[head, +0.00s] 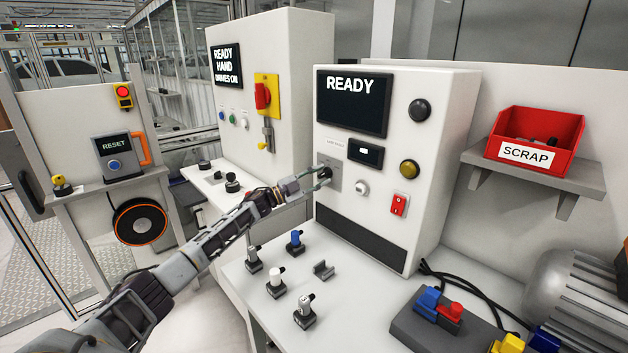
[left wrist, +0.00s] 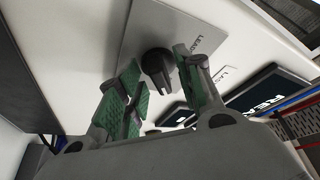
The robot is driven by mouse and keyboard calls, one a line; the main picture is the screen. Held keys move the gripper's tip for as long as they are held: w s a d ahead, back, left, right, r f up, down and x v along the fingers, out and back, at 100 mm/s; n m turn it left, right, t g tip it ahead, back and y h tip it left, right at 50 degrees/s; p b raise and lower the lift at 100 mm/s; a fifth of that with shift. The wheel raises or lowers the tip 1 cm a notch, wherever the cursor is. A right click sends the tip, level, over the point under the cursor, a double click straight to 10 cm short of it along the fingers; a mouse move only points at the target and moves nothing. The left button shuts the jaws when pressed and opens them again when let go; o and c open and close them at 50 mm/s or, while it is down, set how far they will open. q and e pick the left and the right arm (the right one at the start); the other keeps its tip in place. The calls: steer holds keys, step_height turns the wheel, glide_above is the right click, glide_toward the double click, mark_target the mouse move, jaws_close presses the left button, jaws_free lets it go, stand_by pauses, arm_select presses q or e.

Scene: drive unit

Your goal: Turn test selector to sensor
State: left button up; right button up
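The test selector is a black rotary knob (left wrist: 158,66) on a grey plate (left wrist: 183,32), seen close up in the left wrist view. In the head view the grey plate (head: 334,184) sits on the left of the white READY test cabinet (head: 440,120), and my gripper partly hides the knob. My left gripper (head: 318,180) is at the plate; in the left wrist view (left wrist: 157,82) its green-padded fingers stand apart on either side of the knob. The knob looks nearer the right finger; contact cannot be told. The plate's lettering is only partly legible. My right gripper is not in view.
The cabinet also carries a READY screen (head: 352,102), a small display (head: 365,152), a white knob (head: 361,188), a yellow button (head: 409,169) and a red switch (head: 399,204). Several small parts, including a blue-topped one (head: 295,240), stand on the bench below my left arm.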

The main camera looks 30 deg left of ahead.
arm_select(q)
steer(key=v, duration=1.2)
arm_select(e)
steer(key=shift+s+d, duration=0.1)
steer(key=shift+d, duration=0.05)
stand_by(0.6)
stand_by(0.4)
